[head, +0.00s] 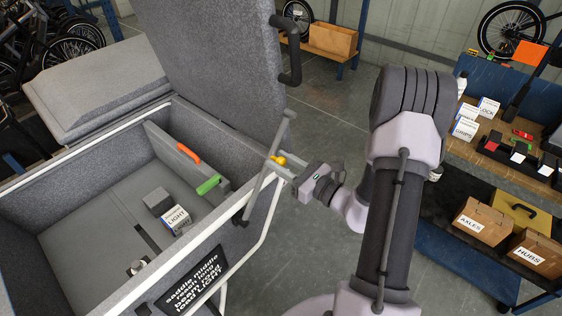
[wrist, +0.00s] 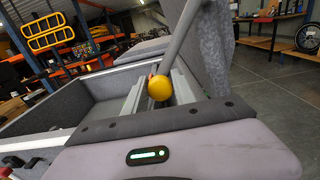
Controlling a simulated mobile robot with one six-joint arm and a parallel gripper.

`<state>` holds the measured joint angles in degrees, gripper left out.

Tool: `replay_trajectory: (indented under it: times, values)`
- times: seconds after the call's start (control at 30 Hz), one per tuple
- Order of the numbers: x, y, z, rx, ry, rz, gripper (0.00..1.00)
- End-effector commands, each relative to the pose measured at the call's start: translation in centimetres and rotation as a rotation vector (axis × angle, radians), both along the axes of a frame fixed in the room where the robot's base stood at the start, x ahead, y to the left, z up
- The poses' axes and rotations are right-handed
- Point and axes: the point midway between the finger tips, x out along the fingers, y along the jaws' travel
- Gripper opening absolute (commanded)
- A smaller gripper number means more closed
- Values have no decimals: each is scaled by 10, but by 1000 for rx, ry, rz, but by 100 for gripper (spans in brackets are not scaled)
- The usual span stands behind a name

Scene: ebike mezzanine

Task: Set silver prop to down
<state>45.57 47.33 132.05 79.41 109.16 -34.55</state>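The silver prop (head: 262,172) is a slim grey rod at the right wall of the grey felt-lined box. It stands tilted, leaning up and right toward the raised lid (head: 212,55). A yellow knob (head: 279,160) sits partway along it. My gripper (head: 276,167) is at the knob, reaching in from the right. In the wrist view the knob (wrist: 160,88) lies between my two fingers, with the prop (wrist: 184,35) rising behind it. Whether the fingers press on the knob cannot be told. The rod's contact with the lid is unclear.
The box holds a LIGHT carton (head: 176,219), a grey block (head: 157,201), and orange (head: 188,153) and green (head: 208,185) grips along a divider. A workbench with cartons (head: 483,222) stands at the right. The floor behind my arm is clear.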

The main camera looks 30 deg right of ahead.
Motion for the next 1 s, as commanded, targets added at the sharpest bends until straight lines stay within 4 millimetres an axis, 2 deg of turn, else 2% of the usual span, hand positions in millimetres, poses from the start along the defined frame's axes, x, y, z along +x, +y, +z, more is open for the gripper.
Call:
replay_trajectory:
  times: [0.03,0.1,0.13,1.0]
  values:
    - [0,0,0,0,1,1,15]
    - [0,0,0,0,1,1,2]
    - [0,0,0,0,0,1,0]
    - [0,0,0,-1,0,1,0]
